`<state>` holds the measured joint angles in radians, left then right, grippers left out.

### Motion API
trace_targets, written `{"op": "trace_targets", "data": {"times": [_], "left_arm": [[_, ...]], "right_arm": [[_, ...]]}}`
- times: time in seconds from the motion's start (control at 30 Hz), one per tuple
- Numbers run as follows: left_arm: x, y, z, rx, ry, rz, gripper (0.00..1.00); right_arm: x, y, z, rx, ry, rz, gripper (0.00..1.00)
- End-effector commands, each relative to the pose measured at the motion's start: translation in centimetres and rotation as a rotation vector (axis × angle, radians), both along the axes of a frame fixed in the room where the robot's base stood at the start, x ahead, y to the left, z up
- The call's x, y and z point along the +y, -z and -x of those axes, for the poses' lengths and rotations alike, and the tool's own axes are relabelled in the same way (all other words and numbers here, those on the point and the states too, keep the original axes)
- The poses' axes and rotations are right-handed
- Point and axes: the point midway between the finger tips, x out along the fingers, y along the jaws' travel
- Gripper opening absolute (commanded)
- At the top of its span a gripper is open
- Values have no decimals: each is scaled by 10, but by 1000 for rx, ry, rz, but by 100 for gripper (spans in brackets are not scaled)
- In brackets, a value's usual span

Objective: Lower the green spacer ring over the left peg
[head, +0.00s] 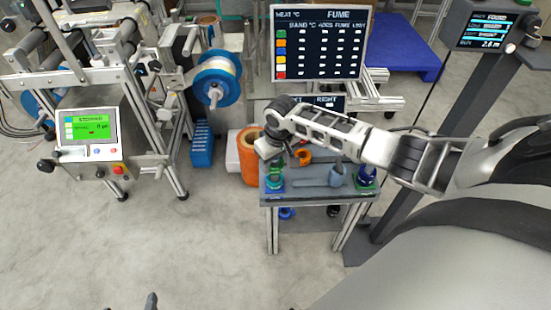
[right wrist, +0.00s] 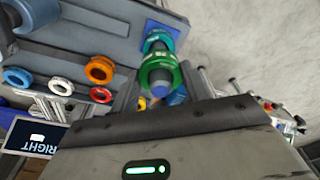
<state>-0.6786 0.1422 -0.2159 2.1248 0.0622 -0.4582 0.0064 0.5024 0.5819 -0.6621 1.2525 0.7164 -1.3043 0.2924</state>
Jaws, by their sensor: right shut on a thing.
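My right gripper (head: 275,155) is over the left end of the small grey table, shut on the green spacer ring (right wrist: 160,74). In the right wrist view the ring is between my right fingers (right wrist: 160,84). The grey-blue tip of the left peg (right wrist: 161,91) shows through its hole, so the ring appears to be around the peg. A cyan ring (right wrist: 158,41) sits lower on the same peg, at its blue base; it also shows in the head view (head: 274,183). Two dark tips of my left gripper (head: 129,304) show apart at the bottom edge.
The right peg (head: 366,177) carries blue rings. In the right wrist view, several rings, one orange (right wrist: 101,70), line the table's side. A large orange spool (head: 248,160) stands behind left.

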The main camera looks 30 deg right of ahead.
Motion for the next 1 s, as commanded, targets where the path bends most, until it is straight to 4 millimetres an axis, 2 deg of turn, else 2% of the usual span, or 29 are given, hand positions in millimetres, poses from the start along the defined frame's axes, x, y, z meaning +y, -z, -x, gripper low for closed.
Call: {"op": "trace_targets", "data": {"times": [0.3,0.6,0.63,0.7,1.0], "left_arm": [[0,6,0,1,0,0,72],[0,6,0,1,0,0,72],[0,6,0,1,0,0,72],[0,6,0,1,0,0,72],[0,6,0,1,0,1,72]], "right_arm": [[0,10,0,1,0,0,22],[0,10,0,0,0,0,22],[0,10,0,0,0,0,54],[0,10,0,0,0,0,71],[0,11,0,0,0,0,71]]}}
